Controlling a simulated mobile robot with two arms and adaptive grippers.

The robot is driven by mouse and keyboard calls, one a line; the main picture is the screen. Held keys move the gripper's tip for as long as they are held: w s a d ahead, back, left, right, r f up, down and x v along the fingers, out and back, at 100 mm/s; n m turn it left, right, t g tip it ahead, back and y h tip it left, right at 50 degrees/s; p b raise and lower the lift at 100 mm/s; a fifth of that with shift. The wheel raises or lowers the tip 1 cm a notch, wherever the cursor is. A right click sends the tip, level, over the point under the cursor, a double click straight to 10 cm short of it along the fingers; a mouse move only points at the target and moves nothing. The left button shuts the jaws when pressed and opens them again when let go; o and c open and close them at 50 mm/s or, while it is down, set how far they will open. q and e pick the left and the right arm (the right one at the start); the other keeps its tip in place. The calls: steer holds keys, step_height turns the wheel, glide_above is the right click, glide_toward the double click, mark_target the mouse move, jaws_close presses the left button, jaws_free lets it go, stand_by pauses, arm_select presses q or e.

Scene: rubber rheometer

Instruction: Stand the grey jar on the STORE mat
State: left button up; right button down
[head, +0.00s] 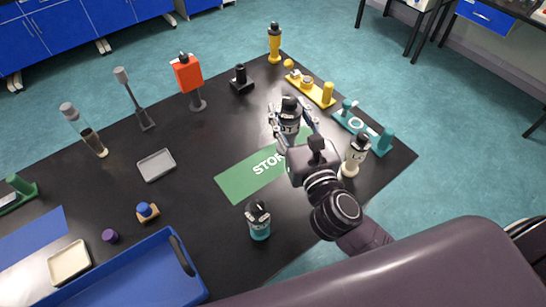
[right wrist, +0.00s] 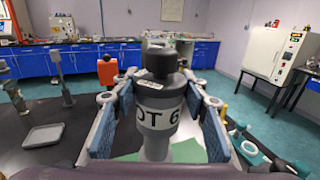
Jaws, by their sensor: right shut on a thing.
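The grey jar (head: 289,117) has a black cap and a white label band. In the right wrist view the jar (right wrist: 159,105) is upright between the blue-padded fingers, with part of a printed label showing. My right gripper (head: 293,128) is shut on it. The green STORE mat (head: 238,184) lies flat on the black table; the jar and gripper cover its far right end. A bit of green mat (right wrist: 190,152) shows below the jar in the right wrist view. Whether the jar's base touches the mat is hidden. My left gripper is not in view.
A cream bottle (head: 355,155) stands close right of the gripper, and a teal-based bottle (head: 259,222) stands near the mat's front edge. Yellow (head: 318,92) and teal (head: 366,130) fixtures stand behind and right. A grey tray (head: 156,165) lies left; the mat's left part is clear.

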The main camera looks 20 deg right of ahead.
steer(key=w+a+r+y+p, duration=0.1)
steer(key=w+r, duration=0.3)
steer(key=w, duration=0.4)
arm_select(q)
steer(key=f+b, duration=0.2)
steer(key=b, duration=0.1)
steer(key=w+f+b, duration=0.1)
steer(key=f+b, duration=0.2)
steer(key=b, duration=0.1)
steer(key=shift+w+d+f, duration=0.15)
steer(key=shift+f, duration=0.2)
arm_select(e)
step_height(320, 180, down, 20)
steer(key=shift+w+a, duration=0.15)
steer(key=shift+w, duration=0.1)
steer(key=shift+f, duration=0.15)
steer(key=c, duration=1.2)
jaws_free()
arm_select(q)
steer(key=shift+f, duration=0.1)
arm_select(e)
steer(key=shift+o, duration=0.2)
